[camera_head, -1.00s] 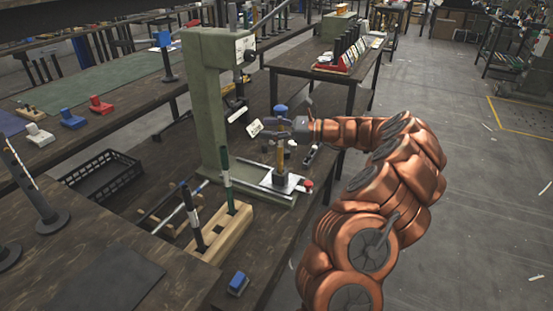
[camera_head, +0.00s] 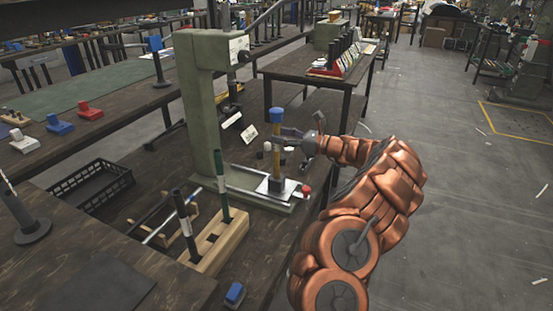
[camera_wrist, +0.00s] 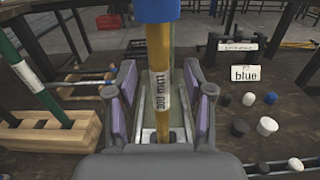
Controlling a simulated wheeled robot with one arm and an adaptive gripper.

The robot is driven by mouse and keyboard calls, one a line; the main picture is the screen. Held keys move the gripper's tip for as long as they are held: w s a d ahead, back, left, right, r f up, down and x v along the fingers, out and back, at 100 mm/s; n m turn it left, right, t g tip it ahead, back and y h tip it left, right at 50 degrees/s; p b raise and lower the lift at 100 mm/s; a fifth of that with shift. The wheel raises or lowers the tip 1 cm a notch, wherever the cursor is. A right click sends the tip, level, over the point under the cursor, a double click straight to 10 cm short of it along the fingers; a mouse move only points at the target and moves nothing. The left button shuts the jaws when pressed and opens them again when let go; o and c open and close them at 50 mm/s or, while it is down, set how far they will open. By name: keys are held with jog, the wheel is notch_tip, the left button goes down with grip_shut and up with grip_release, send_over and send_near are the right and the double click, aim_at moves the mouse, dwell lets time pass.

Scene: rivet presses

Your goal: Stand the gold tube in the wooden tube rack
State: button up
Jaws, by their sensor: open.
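The gold tube (camera_head: 278,156) stands upright on the plate of the green press, with a blue cap (camera_head: 277,115) on top. In the wrist view the gold tube (camera_wrist: 159,85) shows a white printed label. My gripper (camera_head: 284,141) is open at the tube's right side; in the wrist view its fingers (camera_wrist: 160,98) appear on either side of the tube, with gaps. The rack also shows in the wrist view (camera_wrist: 40,138).
A blue block (camera_head: 234,294) sits near the rack; a black crate (camera_head: 92,188) stands left.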

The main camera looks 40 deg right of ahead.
jog(key=x, duration=0.2)
jog(key=shift+w+a, duration=0.2)
jog(key=shift+w, duration=0.05)
grip_shut()
dwell(0.5)
